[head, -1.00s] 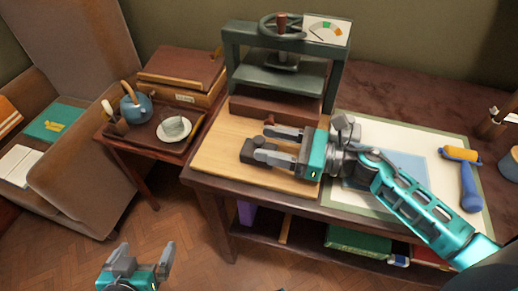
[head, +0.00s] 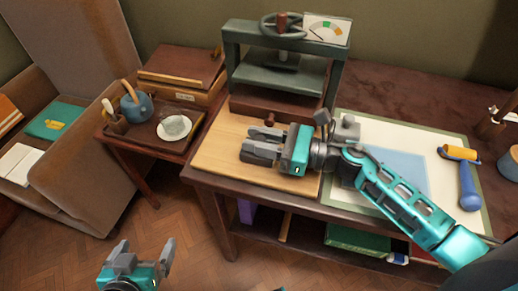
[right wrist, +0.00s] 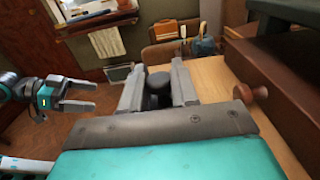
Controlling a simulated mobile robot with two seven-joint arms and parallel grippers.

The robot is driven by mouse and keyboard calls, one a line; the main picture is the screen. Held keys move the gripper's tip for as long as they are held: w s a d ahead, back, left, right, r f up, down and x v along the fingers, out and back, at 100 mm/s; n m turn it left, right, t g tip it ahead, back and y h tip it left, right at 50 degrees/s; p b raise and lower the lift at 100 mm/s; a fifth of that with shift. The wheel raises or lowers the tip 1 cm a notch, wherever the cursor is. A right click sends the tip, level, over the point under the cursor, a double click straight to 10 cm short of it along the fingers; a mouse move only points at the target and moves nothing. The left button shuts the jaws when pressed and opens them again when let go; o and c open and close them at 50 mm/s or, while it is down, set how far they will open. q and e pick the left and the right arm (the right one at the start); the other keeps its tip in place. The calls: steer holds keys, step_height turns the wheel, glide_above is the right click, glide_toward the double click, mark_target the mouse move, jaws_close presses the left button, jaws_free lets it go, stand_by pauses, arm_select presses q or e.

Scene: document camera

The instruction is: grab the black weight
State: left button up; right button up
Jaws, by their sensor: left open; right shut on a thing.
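The black weight (right wrist: 157,88) shows in the right wrist view as a dark rounded piece between the two grey fingers. My right gripper (head: 258,142) is shut on it, above or at the light wooden board in front of the press. In the head view the fingers hide most of the weight, and I cannot tell whether it still touches the board. My left gripper (head: 147,252) is open and empty, low over the floor at the front left. It also shows in the right wrist view (right wrist: 93,95) at the left.
A green press (head: 335,75) with a brown drawer and small knob (head: 270,119) stands just behind the right gripper. A side table with a tray (head: 150,141), cup and blue teapot (head: 136,107) is to the left.

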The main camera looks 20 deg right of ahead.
jaws_close()
stand_by(0.6)
steer(key=shift+r, duration=0.15)
